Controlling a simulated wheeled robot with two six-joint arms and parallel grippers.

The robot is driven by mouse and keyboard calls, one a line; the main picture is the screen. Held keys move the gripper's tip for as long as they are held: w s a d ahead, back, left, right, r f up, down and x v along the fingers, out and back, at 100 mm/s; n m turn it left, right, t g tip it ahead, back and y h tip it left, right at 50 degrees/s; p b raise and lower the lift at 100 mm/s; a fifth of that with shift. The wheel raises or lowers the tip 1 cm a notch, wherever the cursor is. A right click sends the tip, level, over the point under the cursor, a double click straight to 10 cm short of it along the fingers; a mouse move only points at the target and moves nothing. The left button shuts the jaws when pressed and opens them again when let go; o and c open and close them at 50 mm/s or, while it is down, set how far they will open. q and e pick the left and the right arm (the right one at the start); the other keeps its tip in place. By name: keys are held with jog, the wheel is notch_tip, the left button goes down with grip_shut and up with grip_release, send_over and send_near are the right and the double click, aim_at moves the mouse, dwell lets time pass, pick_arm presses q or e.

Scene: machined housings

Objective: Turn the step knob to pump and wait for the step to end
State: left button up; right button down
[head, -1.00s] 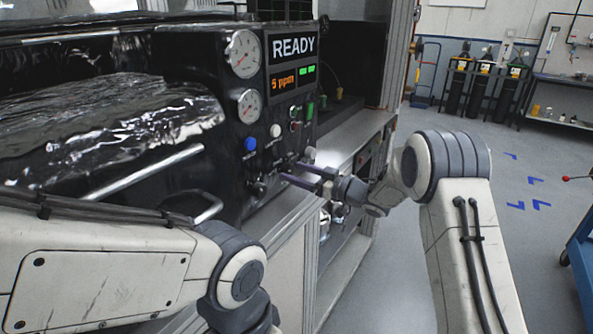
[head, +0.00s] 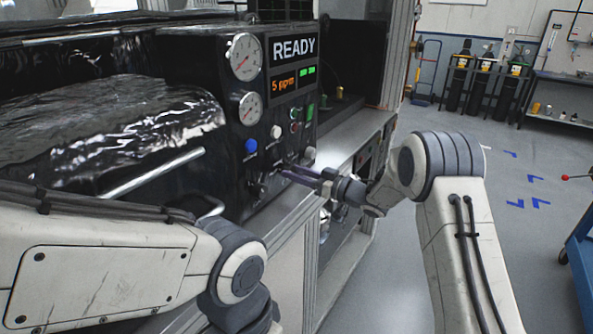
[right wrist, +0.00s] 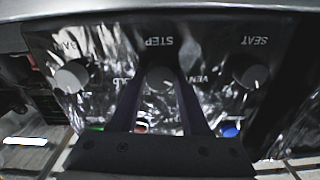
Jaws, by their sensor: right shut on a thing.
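The step knob (right wrist: 160,77) is a round grey knob under the upside-down label STEP in the right wrist view. My right gripper (head: 285,171) is shut on it at the lower part of the black control panel (head: 228,143). In the right wrist view its two dark fingers (right wrist: 158,85) lie on either side of the knob. I cannot tell which position the knob points to. HOLD and VENT lettering beside it is partly hidden by the fingers. The display (head: 293,47) reads READY, with orange 5 ppm below. My left gripper is out of view.
The SEAT knob (right wrist: 248,75) and another grey knob (right wrist: 72,77) flank the step knob closely. Blue (head: 250,146) and white (head: 276,131) buttons and two gauges (head: 246,54) sit above. A bent metal handle (head: 155,173) lies left of the panel.

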jog(key=m+p, duration=0.3)
jog(key=m, duration=0.1)
jog(key=shift+r, duration=0.2)
jog(key=shift+f+m+p, duration=0.15)
jog(key=shift+m+p, duration=1)
jog(key=shift+m, duration=0.45)
jog(key=shift+c, duration=2)
grip_release()
jog(key=shift+d, duration=0.1)
